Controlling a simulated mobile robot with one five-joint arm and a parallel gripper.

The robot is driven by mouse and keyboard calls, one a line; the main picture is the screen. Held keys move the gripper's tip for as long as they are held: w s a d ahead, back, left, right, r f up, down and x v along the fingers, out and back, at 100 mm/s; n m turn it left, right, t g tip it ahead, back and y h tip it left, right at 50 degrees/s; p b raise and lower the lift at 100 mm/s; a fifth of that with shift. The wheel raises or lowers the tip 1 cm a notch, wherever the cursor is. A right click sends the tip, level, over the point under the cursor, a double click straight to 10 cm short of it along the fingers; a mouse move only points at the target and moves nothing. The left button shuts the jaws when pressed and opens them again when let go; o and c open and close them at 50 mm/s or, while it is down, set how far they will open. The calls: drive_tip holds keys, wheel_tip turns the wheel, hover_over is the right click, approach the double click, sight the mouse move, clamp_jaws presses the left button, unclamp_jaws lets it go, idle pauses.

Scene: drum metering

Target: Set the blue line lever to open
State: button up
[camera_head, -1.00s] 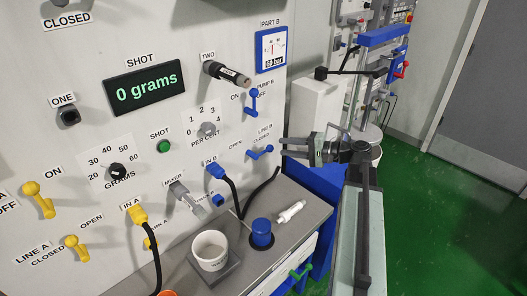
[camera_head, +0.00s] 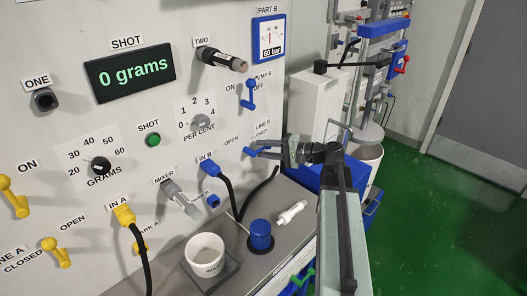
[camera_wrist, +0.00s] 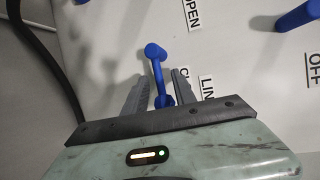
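The blue LINE B lever (camera_head: 262,151) is on the panel, below and between its OPEN and CLOSED labels. In the wrist view the blue lever (camera_wrist: 157,72) stands between the two grey fingers of my gripper (camera_wrist: 160,80), with its round knob beyond the fingertips. The fingers are apart, one on each side of the lever, and I see no grip on it. In the head view my gripper (camera_head: 287,150) is at the lever's right end and hides part of it. Which setting the lever is in is hard to tell.
The blue PUMP B lever (camera_head: 248,94) is just above. The IN B plug (camera_head: 211,169) and its black cable are to the left and below. A white cup (camera_head: 205,258), a blue-capped item (camera_head: 261,235) and a white fitting (camera_head: 291,213) stand or lie on the shelf.

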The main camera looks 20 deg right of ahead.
drive_tip(key=shift+w+a+f, duration=0.15)
drive_tip(key=shift+w+a, duration=0.2)
clamp_jaws()
idle(1.2)
